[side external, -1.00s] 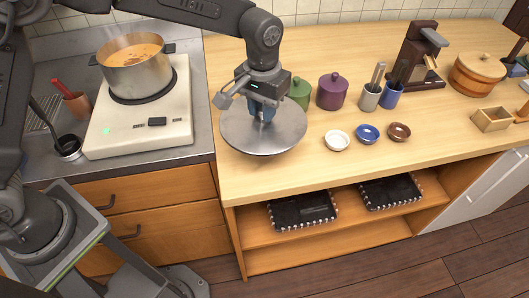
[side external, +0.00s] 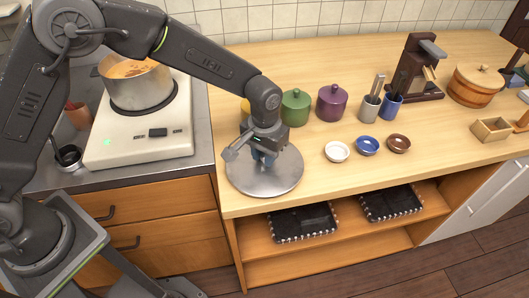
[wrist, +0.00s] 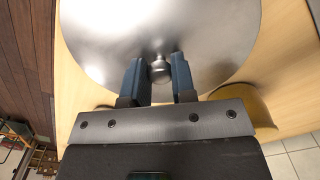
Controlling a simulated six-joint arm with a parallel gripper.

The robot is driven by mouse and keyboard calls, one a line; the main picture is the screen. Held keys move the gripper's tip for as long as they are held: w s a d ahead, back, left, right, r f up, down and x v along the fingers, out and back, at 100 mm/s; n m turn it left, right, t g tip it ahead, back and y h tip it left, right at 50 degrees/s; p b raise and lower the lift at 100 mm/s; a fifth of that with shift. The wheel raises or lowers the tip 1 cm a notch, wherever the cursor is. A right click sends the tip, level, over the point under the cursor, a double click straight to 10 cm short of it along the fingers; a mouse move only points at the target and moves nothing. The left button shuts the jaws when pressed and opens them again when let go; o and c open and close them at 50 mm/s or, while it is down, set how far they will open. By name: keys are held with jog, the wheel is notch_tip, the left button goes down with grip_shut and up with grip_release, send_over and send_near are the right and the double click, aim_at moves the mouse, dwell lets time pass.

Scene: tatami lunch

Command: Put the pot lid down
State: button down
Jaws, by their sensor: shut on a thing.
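The pot lid (side external: 280,181) is a wide round silver metal disc with a small knob. It is over the wooden counter near its front left corner, low and close to level; I cannot tell whether it touches the wood. My gripper (side external: 264,160) is above its middle. In the wrist view my gripper (wrist: 158,75) has its two blue fingers on either side of the lid's knob (wrist: 159,70), shut on it. The pot (side external: 136,86) with orange soup stands uncovered on the stove at the left, partly behind my arm.
Green (side external: 295,107) and purple (side external: 332,102) lidded jars stand behind the lid, and a yellow one (side external: 245,108) is mostly hidden by my arm. White (side external: 338,151), blue (side external: 367,146) and brown (side external: 398,143) small bowls sit to its right. The counter's front edge (side external: 330,197) is close.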

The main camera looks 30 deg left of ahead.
jog(key=shift+f, duration=0.1)
jog(key=c, duration=0.9)
grip_release()
jog(key=shift+c, duration=0.2)
jog(key=s+a+r+t, duration=0.1)
jog(key=a+r, duration=0.1)
jog(key=r, duration=0.7)
jog(key=s+a+r, duration=0.2)
jog(key=a+r, duration=0.1)
jog(key=r, duration=0.6)
jog(key=s+a+r+t, duration=0.2)
jog(key=s+a, duration=0.4)
jog(key=s, duration=0.4)
jog(key=s+a+r+t, duration=0.2)
jog(key=s+a, duration=0.5)
jog(key=s, duration=0.3)
jog(key=shift+r+t, duration=0.3)
